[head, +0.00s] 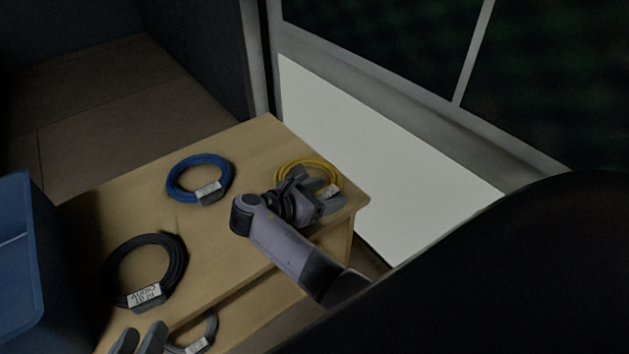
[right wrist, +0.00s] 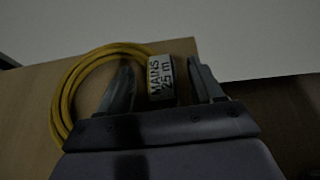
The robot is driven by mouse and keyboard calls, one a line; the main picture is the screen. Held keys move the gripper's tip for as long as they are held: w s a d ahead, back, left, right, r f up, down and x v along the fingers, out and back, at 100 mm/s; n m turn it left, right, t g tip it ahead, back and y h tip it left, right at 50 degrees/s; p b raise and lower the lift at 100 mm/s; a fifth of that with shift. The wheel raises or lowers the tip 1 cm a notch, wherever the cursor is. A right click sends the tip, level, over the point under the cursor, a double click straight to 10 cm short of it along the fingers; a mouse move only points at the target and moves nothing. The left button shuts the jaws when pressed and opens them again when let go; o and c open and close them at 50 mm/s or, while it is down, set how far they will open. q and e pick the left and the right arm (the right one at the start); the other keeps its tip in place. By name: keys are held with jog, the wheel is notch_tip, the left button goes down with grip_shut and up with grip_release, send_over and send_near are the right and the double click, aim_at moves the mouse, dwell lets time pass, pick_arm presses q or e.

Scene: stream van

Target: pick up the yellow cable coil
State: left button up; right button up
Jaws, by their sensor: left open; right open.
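The yellow cable coil (head: 291,162) lies near the far right corner of the wooden table, partly hidden by my right gripper (head: 321,190). In the right wrist view the yellow cable coil (right wrist: 60,100) bends around the left finger, and its white label reads "MAINS 25 m". The open fingers of the right gripper (right wrist: 160,78) stand on either side of that label. I cannot tell whether they touch it or how far down they reach. My left gripper (head: 138,340) is open at the bottom left edge, away from the yellow coil.
A blue bin (head: 20,250) stands at the left. A pale panel (head: 400,170) rises beyond the table's right edge.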

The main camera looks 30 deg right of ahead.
jog(key=shift+d, duration=0.1)
dwell(0.3)
grip_shut()
jog(key=shift+r, duration=0.15)
